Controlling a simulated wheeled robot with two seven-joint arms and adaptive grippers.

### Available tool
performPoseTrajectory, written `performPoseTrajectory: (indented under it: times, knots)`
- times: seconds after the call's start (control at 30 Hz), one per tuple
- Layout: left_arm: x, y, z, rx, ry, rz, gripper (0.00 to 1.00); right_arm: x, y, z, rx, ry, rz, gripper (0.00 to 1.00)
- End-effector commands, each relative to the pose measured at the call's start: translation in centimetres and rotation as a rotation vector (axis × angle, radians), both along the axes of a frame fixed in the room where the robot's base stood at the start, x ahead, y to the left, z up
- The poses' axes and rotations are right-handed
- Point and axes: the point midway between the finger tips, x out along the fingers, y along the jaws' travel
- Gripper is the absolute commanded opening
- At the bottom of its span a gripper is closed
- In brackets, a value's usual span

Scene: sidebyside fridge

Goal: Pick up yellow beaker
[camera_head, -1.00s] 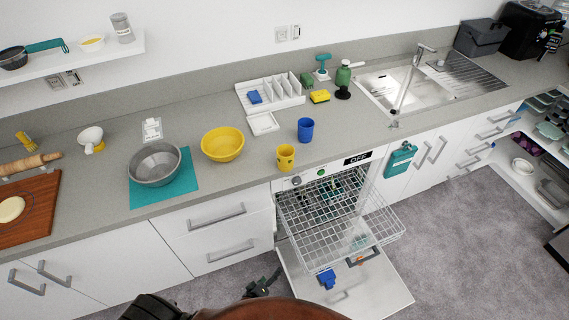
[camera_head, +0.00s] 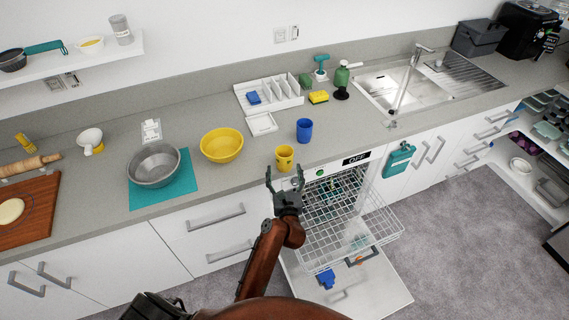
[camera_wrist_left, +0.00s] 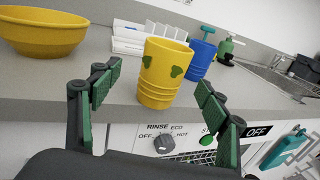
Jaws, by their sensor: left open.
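The yellow beaker (camera_head: 284,155) stands upright on the grey counter near its front edge, above the dishwasher. In the left wrist view the yellow beaker (camera_wrist_left: 163,78) shows green patches on its side and stands ahead, between the lines of the two fingers. My left gripper (camera_head: 284,176) is open and empty, in front of the counter edge just short of the beaker, its fingers pointing toward it. No contact with the beaker shows. My right gripper is not in view.
A blue beaker (camera_head: 304,130) stands behind and right of the yellow one. A yellow bowl (camera_head: 222,146) is to its left. The dishwasher's wire rack (camera_head: 345,222) is pulled out below, right of my left arm. A white dish tray (camera_head: 268,98) stands farther back.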

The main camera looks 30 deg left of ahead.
Motion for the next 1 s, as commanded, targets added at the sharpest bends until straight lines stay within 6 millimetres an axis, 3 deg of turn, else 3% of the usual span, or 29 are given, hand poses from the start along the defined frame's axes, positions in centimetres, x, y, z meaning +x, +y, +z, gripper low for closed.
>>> performPoseTrajectory:
  times: [0.5,0.8,1.0]
  knots:
    - [5.8,2.7,-0.4,0.006,0.002,-0.001,0.69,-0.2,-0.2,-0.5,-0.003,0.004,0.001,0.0]
    - [6.3,3.0,-0.4,0.005,0.003,-0.001,0.69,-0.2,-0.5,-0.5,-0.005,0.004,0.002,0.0]
    - [6.3,3.0,-0.4,0.006,0.002,-0.001,0.56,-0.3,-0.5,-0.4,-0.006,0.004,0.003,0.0]
